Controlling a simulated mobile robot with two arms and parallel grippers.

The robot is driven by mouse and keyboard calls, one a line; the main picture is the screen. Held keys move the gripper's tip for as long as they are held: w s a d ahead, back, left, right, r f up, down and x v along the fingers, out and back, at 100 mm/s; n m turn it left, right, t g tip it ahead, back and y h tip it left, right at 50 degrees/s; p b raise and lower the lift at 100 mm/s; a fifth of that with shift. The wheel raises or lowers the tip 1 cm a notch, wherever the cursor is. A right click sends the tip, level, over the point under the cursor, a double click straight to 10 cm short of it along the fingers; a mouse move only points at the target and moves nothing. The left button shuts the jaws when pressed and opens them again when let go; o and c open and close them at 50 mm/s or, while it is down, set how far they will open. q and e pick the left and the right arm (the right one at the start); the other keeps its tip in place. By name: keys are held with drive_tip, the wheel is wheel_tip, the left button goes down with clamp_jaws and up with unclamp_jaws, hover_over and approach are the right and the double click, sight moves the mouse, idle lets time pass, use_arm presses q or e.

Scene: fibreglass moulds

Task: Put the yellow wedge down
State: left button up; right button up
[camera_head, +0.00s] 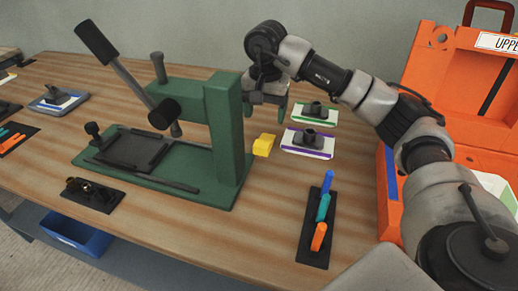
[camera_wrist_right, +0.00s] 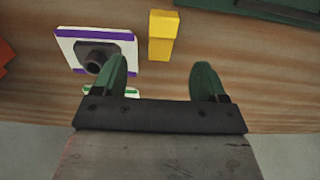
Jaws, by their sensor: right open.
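The yellow wedge (camera_head: 264,145) lies on the wooden table, just right of the green press's upright. In the right wrist view the wedge (camera_wrist_right: 162,36) is beyond the fingertips, roughly in line with the gap between them and touching neither. My right gripper (camera_head: 268,104) is above the table, behind the wedge and beside the press. Its two green fingers are spread apart with nothing between them, as the right wrist view shows (camera_wrist_right: 160,78). In the head view the press partly hides the gripper. My left gripper is not in view.
The green press (camera_head: 228,130) with its long lever stands left of the wedge. A purple-edged block (camera_head: 307,142) and a green-edged block (camera_head: 314,113) lie to the right. A black tray (camera_head: 313,248) with coloured sticks is nearer. An orange case (camera_head: 447,75) stands at far right.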

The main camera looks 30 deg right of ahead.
sight(263, 137)
wheel_tip(263, 137, down, 3)
drive_tip(key=shift+r, duration=0.1)
drive_tip(key=shift+f, duration=0.3)
drive_tip(key=f, duration=0.4)
drive_tip(key=shift+w, duration=0.3)
drive_tip(key=shift+f, duration=0.65)
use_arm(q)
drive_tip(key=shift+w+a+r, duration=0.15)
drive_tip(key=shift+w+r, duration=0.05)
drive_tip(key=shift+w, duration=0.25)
use_arm(e)
drive_tip(key=c, duration=1.1)
drive_tip(key=shift+r, duration=0.15)
